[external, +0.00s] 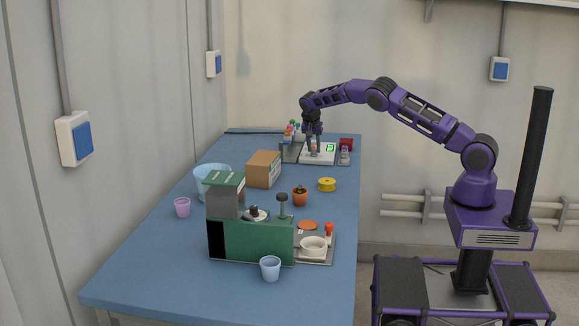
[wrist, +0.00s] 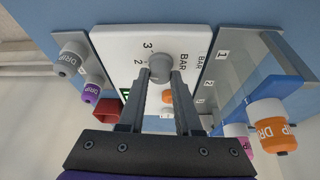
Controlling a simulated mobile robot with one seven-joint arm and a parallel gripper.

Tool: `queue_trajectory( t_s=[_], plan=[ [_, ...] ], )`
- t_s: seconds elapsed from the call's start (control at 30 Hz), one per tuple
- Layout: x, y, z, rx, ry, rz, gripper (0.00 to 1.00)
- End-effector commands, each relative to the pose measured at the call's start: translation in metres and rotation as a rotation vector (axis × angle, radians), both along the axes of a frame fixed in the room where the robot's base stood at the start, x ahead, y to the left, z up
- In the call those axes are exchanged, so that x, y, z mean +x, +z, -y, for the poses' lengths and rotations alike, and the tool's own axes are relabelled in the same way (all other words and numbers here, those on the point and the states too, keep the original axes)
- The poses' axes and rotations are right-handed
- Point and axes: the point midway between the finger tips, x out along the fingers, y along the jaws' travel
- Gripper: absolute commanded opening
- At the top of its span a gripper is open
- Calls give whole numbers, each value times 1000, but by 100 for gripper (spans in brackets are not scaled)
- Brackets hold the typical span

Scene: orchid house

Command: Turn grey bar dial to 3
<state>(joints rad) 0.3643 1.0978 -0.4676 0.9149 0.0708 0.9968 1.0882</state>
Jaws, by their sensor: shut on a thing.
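The grey bar dial (wrist: 160,66) is a round knob on a white panel (wrist: 120,42) in the wrist view. The panel is marked BAR, and the numbers 2 and 3 show at the dial's left. My gripper (wrist: 161,80) has its two fingers on either side of the dial and is shut on it. Where the dial points I cannot tell. In the external view my gripper (external: 313,150) reaches down to the white panel (external: 322,158) at the table's far end; the dial is too small to make out there.
An orange knob (wrist: 167,97) sits close by on the panel. Grey (wrist: 72,58) and purple (wrist: 91,92) DRIP pieces stand left, an orange DRIP piece (wrist: 272,125) right. A cardboard box (external: 263,169), yellow spool (external: 327,184) and green machine (external: 250,240) stand nearer on the blue table (external: 150,270).

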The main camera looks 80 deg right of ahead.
Motion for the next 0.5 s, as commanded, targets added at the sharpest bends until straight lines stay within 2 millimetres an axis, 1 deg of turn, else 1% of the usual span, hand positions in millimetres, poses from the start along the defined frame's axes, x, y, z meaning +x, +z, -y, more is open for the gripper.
queue_trajectory(
  t_s=[0.2,0.5],
  plan=[
    [2,1,0,0,-201,-1,0],
    [2,0,1,2,-365,1,0]
  ],
)
